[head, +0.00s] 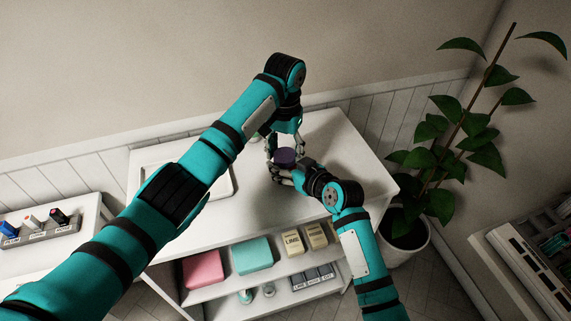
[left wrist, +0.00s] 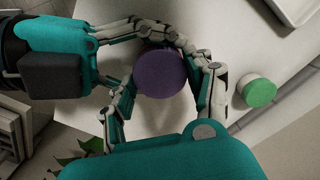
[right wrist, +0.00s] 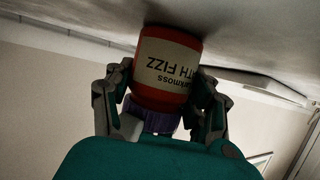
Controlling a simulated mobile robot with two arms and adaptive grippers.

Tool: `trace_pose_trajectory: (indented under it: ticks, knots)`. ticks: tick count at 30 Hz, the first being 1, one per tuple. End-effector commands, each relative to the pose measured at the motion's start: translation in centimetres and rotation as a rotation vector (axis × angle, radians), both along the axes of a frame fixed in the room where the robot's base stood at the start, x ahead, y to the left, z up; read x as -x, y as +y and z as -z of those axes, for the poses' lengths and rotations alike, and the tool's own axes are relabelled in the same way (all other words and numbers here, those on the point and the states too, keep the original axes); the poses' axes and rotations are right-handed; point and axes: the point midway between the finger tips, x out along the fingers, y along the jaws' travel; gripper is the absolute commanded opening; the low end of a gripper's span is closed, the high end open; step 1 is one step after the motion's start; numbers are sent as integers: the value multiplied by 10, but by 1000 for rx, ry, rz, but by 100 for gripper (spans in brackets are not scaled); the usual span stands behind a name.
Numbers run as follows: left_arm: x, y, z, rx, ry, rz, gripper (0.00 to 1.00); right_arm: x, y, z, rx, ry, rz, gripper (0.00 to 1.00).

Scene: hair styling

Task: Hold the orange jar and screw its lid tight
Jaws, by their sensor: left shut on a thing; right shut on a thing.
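The orange jar (right wrist: 168,62), red-orange with a cream label, stands on the white cabinet top; the right wrist view shows it upside down. Its purple lid (head: 285,156) sits on top and shows from above in the left wrist view (left wrist: 162,74). My left gripper (head: 285,147) reaches down from above, its fingers on both sides of the lid (left wrist: 166,100), shut on it. My right gripper (head: 283,172) comes in from the front, its fingers shut on the jar's sides (right wrist: 165,95).
A green-lidded container (left wrist: 260,92) stands near the jar. A white tray (head: 233,183) lies left on the cabinet top, partly under my left arm. Pink (head: 202,269) and teal (head: 253,254) boxes fill the shelf below. A potted plant (head: 402,240) stands right. The cabinet top right of the jar is clear.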

Motion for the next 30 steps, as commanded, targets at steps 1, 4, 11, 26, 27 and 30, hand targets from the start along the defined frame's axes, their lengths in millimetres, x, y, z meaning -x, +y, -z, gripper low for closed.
trace_pose_trajectory:
  ticks: [1,4,11,26,27,30]
  knots:
    - [-1,1,0,-3,-1,87,26,0,0,0,0,0,1,21]
    - [-1,2,0,-4,-1,274,26,0,-1,0,0,0,1,21]
    - [-1,2,1,-4,0,619,26,0,-1,0,0,0,1,21]
    - [-1,1,1,-2,-1,668,74,0,-1,0,0,0,1,21]
    - [-1,1,1,-2,-1,668,74,0,-1,0,0,0,1,21]
    - [0,1,1,-2,0,668,74,0,-1,0,0,0,1,21]
